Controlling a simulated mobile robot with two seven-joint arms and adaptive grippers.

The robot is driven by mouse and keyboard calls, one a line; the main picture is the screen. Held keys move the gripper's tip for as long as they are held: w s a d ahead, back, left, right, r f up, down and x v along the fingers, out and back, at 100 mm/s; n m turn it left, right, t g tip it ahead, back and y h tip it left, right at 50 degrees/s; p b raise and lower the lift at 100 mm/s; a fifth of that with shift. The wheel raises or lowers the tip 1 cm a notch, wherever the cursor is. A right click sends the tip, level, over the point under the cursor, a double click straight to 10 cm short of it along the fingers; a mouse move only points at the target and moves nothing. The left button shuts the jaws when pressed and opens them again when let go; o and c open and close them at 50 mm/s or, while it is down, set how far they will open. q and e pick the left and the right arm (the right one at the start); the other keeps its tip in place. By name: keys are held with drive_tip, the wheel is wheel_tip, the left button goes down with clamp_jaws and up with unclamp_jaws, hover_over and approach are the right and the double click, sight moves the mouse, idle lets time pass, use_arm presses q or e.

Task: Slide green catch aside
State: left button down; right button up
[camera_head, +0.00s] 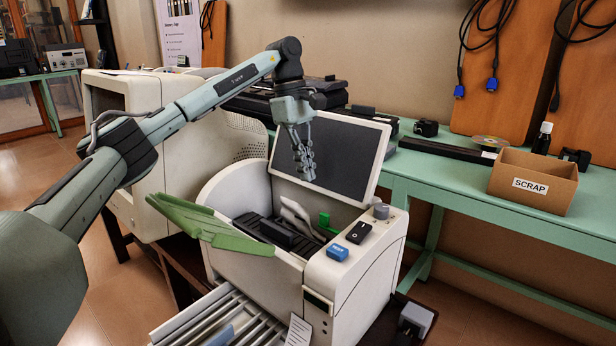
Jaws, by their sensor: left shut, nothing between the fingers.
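A white desktop machine (345,275) stands in front of me with its inside exposed. A small green catch (325,221) sits inside it, toward the right, below the dark screen (335,155). A larger green flap (215,226) sticks out at the machine's left. My left gripper (306,176) hangs above the opening, fingers pointing down, shut and empty. It is above and a little left of the green catch and looks apart from it. My right gripper is not in view.
A blue button (338,252), a black switch (359,232) and a grey knob (381,211) sit on the machine's right top. The tilted screen stands close behind my gripper. A SCRAP box (536,180) is on the green bench (450,185).

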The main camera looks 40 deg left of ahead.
sight(328, 216)
use_arm(q)
drive_tip(key=x, duration=0.7)
drive_tip(key=shift+f, duration=0.5)
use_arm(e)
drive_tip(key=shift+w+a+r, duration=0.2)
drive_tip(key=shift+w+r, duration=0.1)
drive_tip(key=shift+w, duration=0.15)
use_arm(q)
drive_tip(key=shift+d, duration=0.1)
drive_tip(key=shift+d, duration=0.35)
drive_tip(key=d, duration=0.3)
drive_tip(key=shift+s+p, duration=0.15)
drive_tip(key=shift+p, duration=0.15)
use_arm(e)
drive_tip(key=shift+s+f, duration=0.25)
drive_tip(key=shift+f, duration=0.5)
